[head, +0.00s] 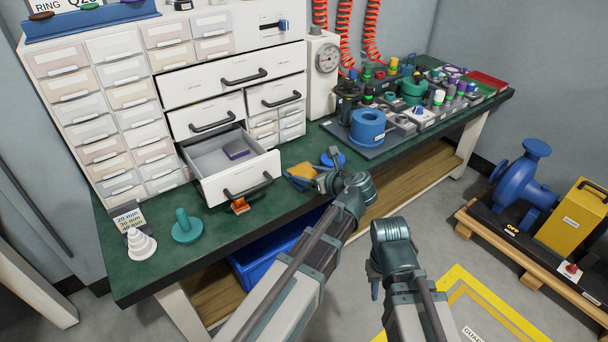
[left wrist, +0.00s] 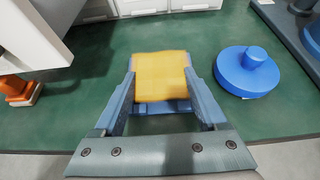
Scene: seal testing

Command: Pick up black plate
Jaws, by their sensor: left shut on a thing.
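My left gripper (head: 318,182) is low over the front part of the green bench top. In the left wrist view its two fingers (left wrist: 162,92) are shut on a yellow block (left wrist: 160,72), one finger along each side. The yellow block also shows in the head view (head: 301,170), partly hidden by the gripper. My right gripper (head: 375,280) hangs in front of the bench, over the floor; its fingers are too hidden to judge. I cannot make out a separate black plate in either view.
A blue knobbed disc (left wrist: 249,72) lies right of the left gripper. An orange item (left wrist: 20,90) stands left. An open drawer (head: 238,170) juts out over the bench (head: 150,268). A blue ring block (head: 367,127) and several parts crowd the bench's right side.

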